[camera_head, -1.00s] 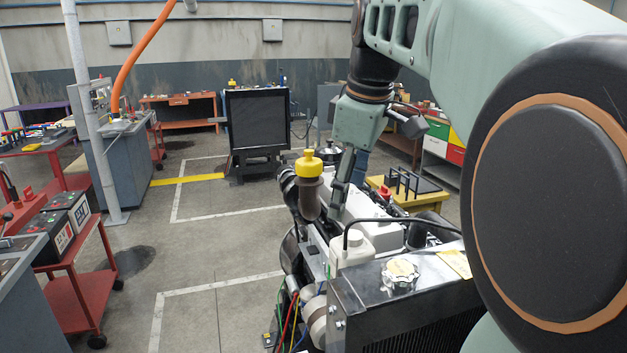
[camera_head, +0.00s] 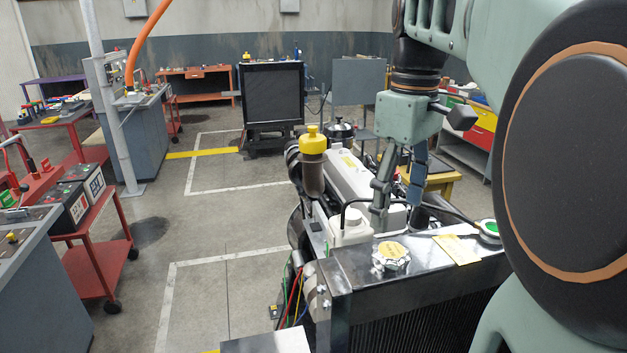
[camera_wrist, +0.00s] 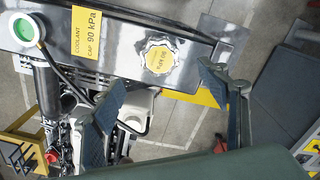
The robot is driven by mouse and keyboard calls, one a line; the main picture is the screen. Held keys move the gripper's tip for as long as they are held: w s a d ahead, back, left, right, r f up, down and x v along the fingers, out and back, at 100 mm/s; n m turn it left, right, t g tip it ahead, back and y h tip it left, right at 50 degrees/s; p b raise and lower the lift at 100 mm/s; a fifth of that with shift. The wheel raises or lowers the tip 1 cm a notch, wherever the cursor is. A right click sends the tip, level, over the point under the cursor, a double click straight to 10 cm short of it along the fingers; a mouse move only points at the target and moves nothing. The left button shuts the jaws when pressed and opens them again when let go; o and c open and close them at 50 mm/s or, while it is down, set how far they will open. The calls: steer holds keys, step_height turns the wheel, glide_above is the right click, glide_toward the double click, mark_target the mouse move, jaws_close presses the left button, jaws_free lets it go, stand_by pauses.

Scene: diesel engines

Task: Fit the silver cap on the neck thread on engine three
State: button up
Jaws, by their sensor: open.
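The silver cap (camera_head: 392,257), with scalloped edge and round yellow label, sits on the radiator's shiny top tank (camera_head: 350,268); it also shows in the wrist view (camera_wrist: 158,57). A round white-rimmed opening with green inside (camera_head: 488,230) is at the tank's right end, seen at upper left in the wrist view (camera_wrist: 27,30); it looks like the neck, but its thread cannot be made out. My gripper (camera_head: 398,204) is open and empty, pointing down, above and behind the cap. In the wrist view its fingertips (camera_wrist: 161,82) flank the cap's near side, apart from it.
A yellow coolant-cap label (camera_head: 457,249) lies on the tank between cap and opening. A white reservoir (camera_head: 350,229) and a brown bottle-like part with yellow lid (camera_head: 312,165) stand behind the tank. A black hose (camera_head: 445,209) curves nearby. Open floor lies left.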

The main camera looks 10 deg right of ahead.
mark_target(391, 250)
steer(key=shift+f+b, duration=2.55)
steer(key=shift+f, duration=1.15)
steer(key=c, duration=1.7)
steer(key=shift+c, duration=0.2)
steer(key=shift+r, duration=0.1)
step_height(391, 250, up, 5)
steer(key=p, duration=0.5)
